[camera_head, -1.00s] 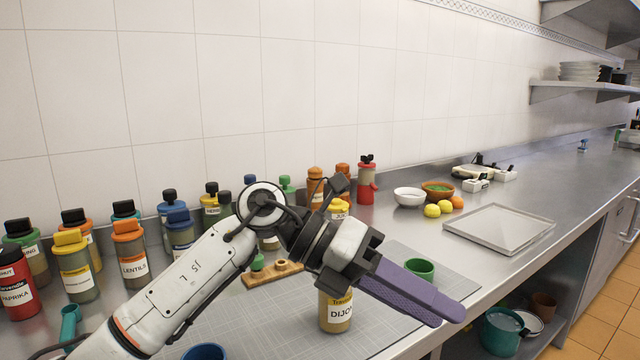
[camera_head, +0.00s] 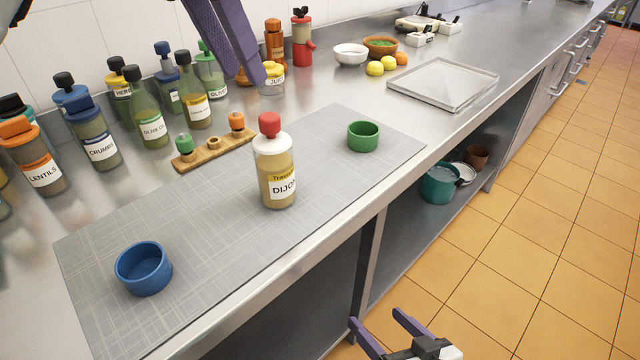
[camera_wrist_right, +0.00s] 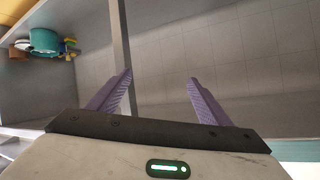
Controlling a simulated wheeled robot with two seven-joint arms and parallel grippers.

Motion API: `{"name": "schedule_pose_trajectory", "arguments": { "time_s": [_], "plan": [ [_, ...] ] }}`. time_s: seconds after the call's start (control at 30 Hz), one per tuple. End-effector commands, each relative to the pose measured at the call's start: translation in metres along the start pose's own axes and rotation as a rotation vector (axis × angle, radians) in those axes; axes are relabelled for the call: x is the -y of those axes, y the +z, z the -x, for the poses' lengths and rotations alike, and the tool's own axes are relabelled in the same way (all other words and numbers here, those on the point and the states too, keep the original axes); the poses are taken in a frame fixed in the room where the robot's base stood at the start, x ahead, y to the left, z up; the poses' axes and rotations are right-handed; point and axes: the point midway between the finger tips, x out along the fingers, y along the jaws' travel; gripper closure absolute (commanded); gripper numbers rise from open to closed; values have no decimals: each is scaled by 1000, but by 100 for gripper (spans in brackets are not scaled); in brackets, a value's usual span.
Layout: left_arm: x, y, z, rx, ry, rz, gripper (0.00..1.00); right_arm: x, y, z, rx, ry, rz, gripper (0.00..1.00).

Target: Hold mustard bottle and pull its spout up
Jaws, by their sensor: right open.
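The mustard bottle (camera_head: 279,183), labelled "DIJON", stands upright on the grey mat (camera_head: 215,225). It has a white shoulder and a red spout (camera_head: 270,125) on top. My left gripper (camera_head: 255,82) hangs in at the top of the head view, behind and above the bottle and apart from it. Its purple fingers overlap in the view, so its opening is unclear. My right gripper (camera_head: 375,317) is open and empty at the lower right, out past the counter's front edge. It also shows open in the right wrist view (camera_wrist_right: 159,77).
A blue cup (camera_head: 143,270) and a green cup (camera_head: 363,137) stand on the mat. A wooden holder (camera_head: 212,150) with small stoppers lies behind the bottle. Several condiment bottles line the wall. A metal tray (camera_head: 443,85) lies to the right. The counter edge separates the right gripper from the mat.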

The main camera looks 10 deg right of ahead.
Motion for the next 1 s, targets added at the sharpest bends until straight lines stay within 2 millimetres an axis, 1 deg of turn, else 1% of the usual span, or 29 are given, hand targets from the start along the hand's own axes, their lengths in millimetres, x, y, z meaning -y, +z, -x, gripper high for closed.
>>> {"name": "schedule_pose_trajectory", "arguments": {
  "time_s": [0.03, 0.07, 0.1, 0.17, 0.2, 0.27, 0.3, 0.37, 0.4, 0.43, 0.5, 0.6, 0.7, 0.87, 1.0],
  "plan": [
    [0, 0, 0, 0, -1, 0, 69, 0, -33, -5, -75, -16, -30, 28],
    [0, 0, 0, 0, -1, 0, 69, -1, -51, -6, -117, -26, -52, 28],
    [0, 0, 0, 1, -1, 0, 69, -1, -76, -7, -173, -40, -79, 28],
    [0, 0, 0, 1, -1, 0, 69, -2, -112, -7, -256, -62, -118, 28],
    [0, 0, 0, 1, -1, -1, 69, -2, -136, -5, -311, -79, -142, 28],
    [0, 0, 0, 1, -1, -1, 69, 0, -172, -2, -387, -111, -169, 28],
    [0, 0, 0, 1, -1, -1, 69, 3, -197, 0, -435, -137, -180, 28],
    [0, 0, 0, 1, -1, -1, 69, 14, -231, 2, -490, -191, -171, 28],
    [0, 0, 0, 1, -1, -1, 69, 27, -249, 2, -506, -239, -137, 28],
    [0, 0, 0, 1, -1, -1, 69, 40, -259, 0, -506, -277, -96, 28],
    [0, 0, 0, 1, -1, -1, 69, 70, -270, -5, -482, -361, 21, 28],
    [0, 0, 0, 1, -1, -1, 69, 105, -270, -10, -437, -458, 189, 28],
    [0, 0, 0, 1, -1, -1, 69, 127, -266, -11, -405, -521, 311, 28],
    [0, 0, 0, 1, -1, -1, 69, 142, -263, -14, -384, -565, 397, 28],
    [0, 0, 0, 1, -1, -1, 69, 152, -266, -25, -384, -569, 401, 28]
  ]
}}
